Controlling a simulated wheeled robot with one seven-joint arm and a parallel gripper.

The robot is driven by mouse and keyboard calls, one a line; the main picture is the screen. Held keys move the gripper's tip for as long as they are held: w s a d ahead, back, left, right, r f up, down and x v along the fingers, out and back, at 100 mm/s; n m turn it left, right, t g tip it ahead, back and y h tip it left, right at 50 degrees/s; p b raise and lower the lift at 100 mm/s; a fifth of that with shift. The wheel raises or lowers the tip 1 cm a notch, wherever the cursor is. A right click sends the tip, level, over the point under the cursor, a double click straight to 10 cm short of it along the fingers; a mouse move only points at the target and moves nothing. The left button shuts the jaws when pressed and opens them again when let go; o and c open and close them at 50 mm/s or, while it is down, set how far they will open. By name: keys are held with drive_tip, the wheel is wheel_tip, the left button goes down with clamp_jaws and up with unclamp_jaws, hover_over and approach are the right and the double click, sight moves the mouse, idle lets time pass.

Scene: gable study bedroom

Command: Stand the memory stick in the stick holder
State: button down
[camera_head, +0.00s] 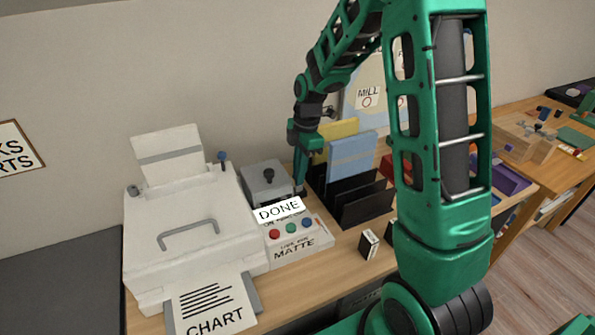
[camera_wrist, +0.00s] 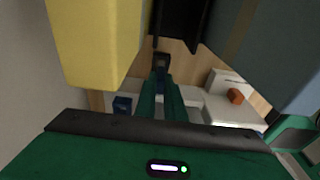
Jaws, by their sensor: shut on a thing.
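My gripper (camera_head: 299,178) points down beside the file rack, above the back of the desk. In the wrist view its green fingers (camera_wrist: 161,82) are closed together on a small dark thing (camera_wrist: 162,62). This seems to be the memory stick, but it is too small and dark to be sure. The thing is held in the air near the rack; I cannot tell its exact height. I cannot clearly make out the stick holder. A small black and white block (camera_head: 369,243) stands on the desk right of the button box, and I cannot tell what it is.
A white printer (camera_head: 190,225) fills the left of the desk. Beside it are a grey box with a black knob (camera_head: 268,182) and a button box (camera_head: 297,240) with a DONE card. A black file rack (camera_head: 362,205) holds yellow and blue folders. Free desk is narrow.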

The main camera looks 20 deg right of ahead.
drive_tip(key=shift+f, duration=1.1)
drive_tip(key=c, duration=1.8)
unclamp_jaws()
drive_tip(key=shift+o, duration=0.2)
wheel_tip(320, 180, up, 11)
drive_tip(key=d, duration=0.1)
drive_tip(key=shift+w+d+f, duration=0.15)
